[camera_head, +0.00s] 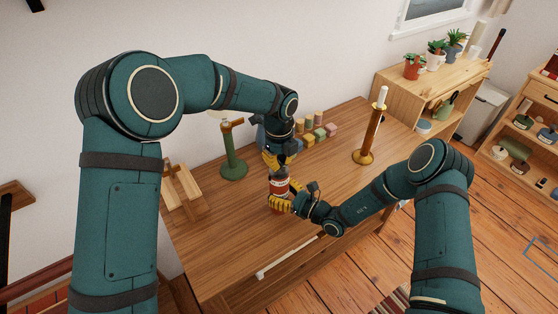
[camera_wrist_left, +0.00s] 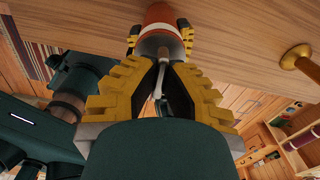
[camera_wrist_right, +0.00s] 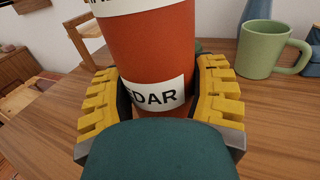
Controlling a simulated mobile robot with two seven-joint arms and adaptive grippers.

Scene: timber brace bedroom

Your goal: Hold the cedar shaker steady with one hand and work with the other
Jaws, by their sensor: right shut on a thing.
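The cedar shaker (camera_head: 279,189) is a red-brown cylinder with white bands, standing upright at the table's middle. In the right wrist view the shaker (camera_wrist_right: 152,50) shows the letters "EDAR" on its lower band. My right gripper (camera_head: 283,204) is shut around the shaker's body, one finger on each side. My left gripper (camera_head: 277,162) points down just above the shaker's top. In the left wrist view its fingertips (camera_wrist_left: 160,62) are close together at the shaker's narrow grey top (camera_wrist_left: 160,46). I cannot tell whether they grip it.
A brass candlestick (camera_head: 367,140) stands right of the shaker, a green stand (camera_head: 233,165) left of it. A green mug (camera_wrist_right: 265,48) shows in the right wrist view. The table (camera_head: 215,255) is mostly clear in front.

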